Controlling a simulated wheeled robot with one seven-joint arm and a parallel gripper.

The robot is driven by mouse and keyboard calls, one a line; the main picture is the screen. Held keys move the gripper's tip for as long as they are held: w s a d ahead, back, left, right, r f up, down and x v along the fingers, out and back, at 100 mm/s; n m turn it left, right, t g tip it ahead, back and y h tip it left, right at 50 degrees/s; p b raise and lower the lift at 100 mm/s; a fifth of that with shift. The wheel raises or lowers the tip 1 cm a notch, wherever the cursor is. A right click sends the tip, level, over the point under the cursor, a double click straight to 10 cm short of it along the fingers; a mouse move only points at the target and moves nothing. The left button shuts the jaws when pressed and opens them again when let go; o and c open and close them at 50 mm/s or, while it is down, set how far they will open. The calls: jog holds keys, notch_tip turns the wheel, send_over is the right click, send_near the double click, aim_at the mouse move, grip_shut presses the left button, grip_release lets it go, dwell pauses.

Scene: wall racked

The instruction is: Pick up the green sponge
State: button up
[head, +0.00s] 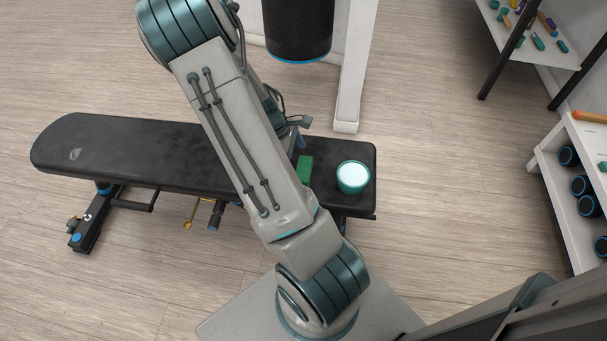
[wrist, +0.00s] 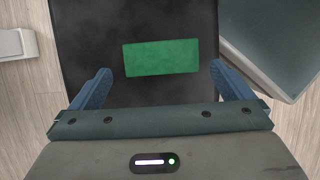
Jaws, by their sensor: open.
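The green sponge (head: 305,168) lies flat on the black bench pad (head: 120,145), near its right end, and is partly hidden by my arm in the head view. In the wrist view the whole sponge (wrist: 161,57) shows as a green rectangle, long side across the picture. My gripper (wrist: 161,80) has its two blue fingers spread wide, one to the left and one to the right of the sponge's ends. Nothing is between the fingertips, and the sponge lies just ahead of them. How high the fingers are above the pad is hard to tell.
A teal cup with a white inside (head: 353,177) stands on the pad right of the sponge. A black punching bag (head: 298,28) hangs behind the bench, near a white post (head: 357,70). Racks with dumbbells (head: 580,186) and small items stand at the right. Wooden floor is clear at the left.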

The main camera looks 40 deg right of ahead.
jog(key=b+x, duration=0.2)
jog(key=x, duration=0.3)
jog(key=shift+s+d+f, duration=0.1)
jog(key=shift+s+f, duration=0.15)
jog(key=shift+f, duration=0.05)
jog(key=shift+c, duration=0.3)
jog(key=c, duration=0.8)
jog(key=shift+r, duration=0.1)
jog(key=shift+r, duration=0.45)
jog(key=r, duration=0.1)
jog(key=r+p, duration=0.2)
jog(key=r, duration=0.1)
jog(key=shift+s, duration=0.3)
jog(key=s+r+p, duration=0.1)
jog(key=s+r, duration=0.1)
jog(key=s, duration=0.1)
jog(key=s+a+r+p, duration=0.1)
jog(key=s+r, duration=0.1)
jog(key=s, duration=0.2)
jog(key=s+r+p, duration=0.1)
jog(key=s+r, duration=0.1)
jog(key=s, duration=0.2)
jog(key=shift+a, duration=0.35)
